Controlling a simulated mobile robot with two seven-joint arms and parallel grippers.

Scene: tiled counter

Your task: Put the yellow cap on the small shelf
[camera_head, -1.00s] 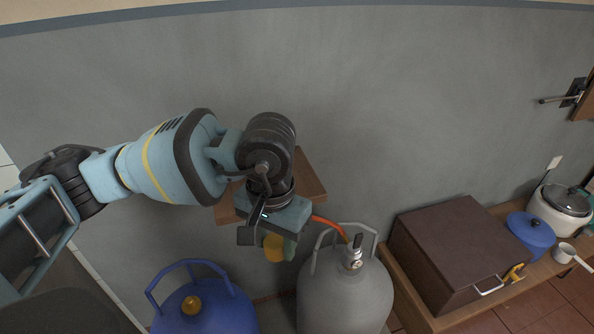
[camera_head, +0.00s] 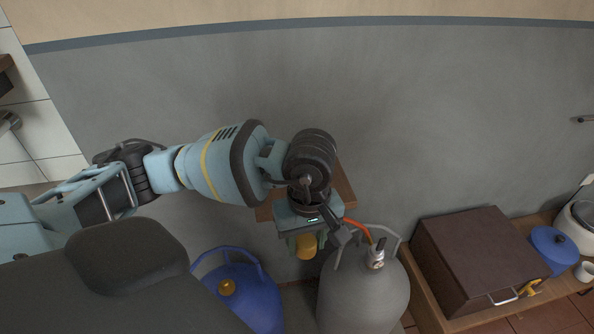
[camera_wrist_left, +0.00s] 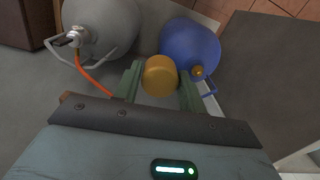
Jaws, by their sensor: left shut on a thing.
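The yellow cap (camera_head: 306,248) is a small yellow-orange cylinder held between the fingers of my left gripper (camera_head: 307,244). The left wrist view shows the cap (camera_wrist_left: 160,76) between the two green fingers (camera_wrist_left: 157,88), which are shut on it. The small shelf (camera_head: 345,184) is a brown wooden board on the grey wall. My left wrist and gripper cover most of it in the head view. The gripper and cap appear in front of the shelf's near edge; I cannot tell their height relative to it. My right gripper is not in view.
A grey gas cylinder (camera_head: 362,296) with an orange hose (camera_head: 357,226) stands right of the cap. A blue cylinder (camera_head: 257,300) with a handle stands lower left. A brown box (camera_head: 478,255) and blue pot (camera_head: 552,248) sit on a wooden surface at right.

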